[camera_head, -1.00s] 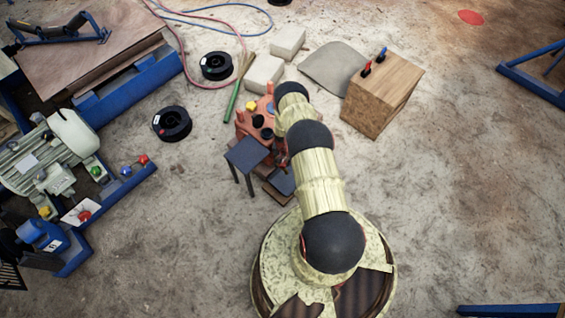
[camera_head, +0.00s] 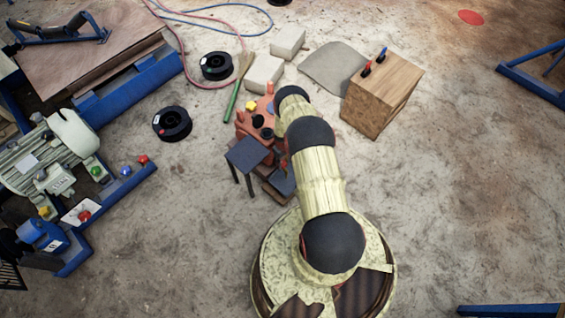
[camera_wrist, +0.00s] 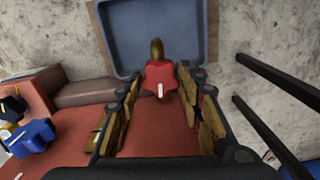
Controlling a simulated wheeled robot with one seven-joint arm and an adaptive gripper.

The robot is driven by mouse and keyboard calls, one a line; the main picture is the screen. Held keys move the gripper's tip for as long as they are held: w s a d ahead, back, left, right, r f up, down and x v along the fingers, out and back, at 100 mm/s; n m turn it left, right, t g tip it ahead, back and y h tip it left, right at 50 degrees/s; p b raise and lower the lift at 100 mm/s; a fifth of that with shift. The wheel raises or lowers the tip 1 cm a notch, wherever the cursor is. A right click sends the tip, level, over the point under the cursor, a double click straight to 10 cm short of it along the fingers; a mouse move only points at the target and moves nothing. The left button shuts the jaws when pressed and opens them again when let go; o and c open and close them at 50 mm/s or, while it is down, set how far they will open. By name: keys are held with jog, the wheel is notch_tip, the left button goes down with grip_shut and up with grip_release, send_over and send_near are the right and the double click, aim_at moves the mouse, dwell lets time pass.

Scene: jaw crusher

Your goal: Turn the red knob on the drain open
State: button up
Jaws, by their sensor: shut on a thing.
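The red knob (camera_wrist: 158,74) shows in the wrist view as a star-shaped handle with a white mark on its face and a brass-coloured stem behind it. My gripper (camera_wrist: 160,88) has its two padded fingers on either side of the knob and is shut on it. Behind the knob lies a blue-grey tray (camera_wrist: 125,35). The red-orange machine body (camera_wrist: 82,138) fills the lower part of the wrist view, and the same machine (camera_head: 246,121) shows in the head view. In the head view my arm hides the gripper and the knob.
A small dark stand (camera_head: 249,153) with thin legs is close beside the machine. A wooden box (camera_head: 382,95) with red and blue levers stands to the right. Pale blocks (camera_head: 264,75) and black spools (camera_head: 172,123) lie nearby.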

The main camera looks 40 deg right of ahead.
aim_at(283, 163)
jog(key=shift+n, duration=0.6)
jog(key=o, duration=1.1)
jog(key=shift+o, duration=0.3)
notch_tip(283, 163, up, 12)
dwell(0.5)
